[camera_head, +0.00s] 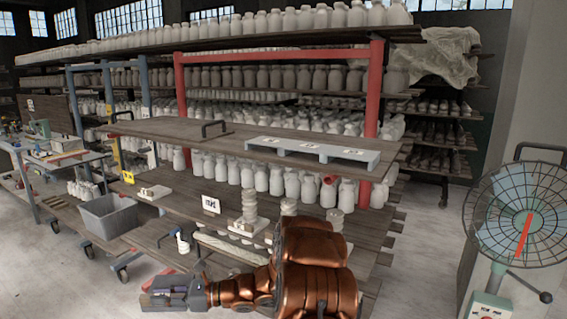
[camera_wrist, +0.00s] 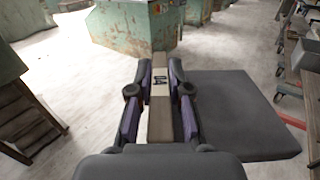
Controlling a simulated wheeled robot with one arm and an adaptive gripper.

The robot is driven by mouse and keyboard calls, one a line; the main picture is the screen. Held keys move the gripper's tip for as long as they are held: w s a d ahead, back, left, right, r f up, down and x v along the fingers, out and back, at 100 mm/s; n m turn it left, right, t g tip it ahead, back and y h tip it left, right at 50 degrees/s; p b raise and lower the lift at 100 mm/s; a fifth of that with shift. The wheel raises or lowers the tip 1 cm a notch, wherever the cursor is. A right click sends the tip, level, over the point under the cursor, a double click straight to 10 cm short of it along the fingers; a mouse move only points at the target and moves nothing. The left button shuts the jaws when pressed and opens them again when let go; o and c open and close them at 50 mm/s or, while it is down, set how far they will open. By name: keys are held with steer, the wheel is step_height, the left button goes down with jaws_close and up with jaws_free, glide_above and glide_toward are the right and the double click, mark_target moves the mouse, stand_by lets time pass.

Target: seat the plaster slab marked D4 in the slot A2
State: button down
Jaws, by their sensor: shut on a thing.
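In the wrist view my gripper (camera_wrist: 160,72) is shut on a pale slab (camera_wrist: 161,98) with a dark mark that reads as D4, turned sideways. The slab lies lengthwise between the two fingers, and its far end shows past them. In the head view my gripper (camera_head: 170,291) is low at the front, left of my copper arm and below the shelf boards; the slab is not clear there. A light grey rack (camera_head: 345,153) with small white labels lies on a shelf board, up and right of the gripper. Its labels are too small to read, so I cannot tell which slot is A2.
Shelves of white bottles (camera_head: 300,20) fill the back. Pale stacked pieces (camera_head: 250,206) and a white sign (camera_head: 211,204) stand on the lower board. A grey bin (camera_head: 108,216) is at left, a caged fan (camera_head: 525,215) at right. A green block (camera_wrist: 125,28) stands ahead in the wrist view.

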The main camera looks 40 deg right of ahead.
steer(key=d+r+m+t+h+b, duration=0.3)
steer(key=d+r+t+h, duration=0.1)
steer(key=d+r, duration=1.3)
steer(key=s+d+r+m+t+h, duration=0.1)
steer(key=s+d+r+m+h, duration=0.1)
steer(key=s+d+r, duration=0.2)
steer(key=s+d+r+m+t+h+b, duration=0.1)
steer(key=s+d+r+m+h, duration=0.1)
steer(key=d+r, duration=0.7)
step_height(320, 180, up, 2)
steer(key=shift+s+h, duration=0.5)
steer(key=shift+s, duration=0.55)
steer(key=shift+f+b, duration=0.2)
steer(key=shift+b, duration=0.9)
steer(key=shift+w+d+r, duration=0.1)
steer(key=shift+w+d, duration=0.15)
steer(key=shift+d, duration=0.65)
steer(key=shift+w+d, duration=0.3)
steer(key=shift+d, duration=0.65)
steer(key=shift+w+d+r, duration=0.1)
steer(key=shift+w+d, duration=0.15)
steer(key=shift+d, duration=0.65)
steer(key=shift+b, duration=2.05)
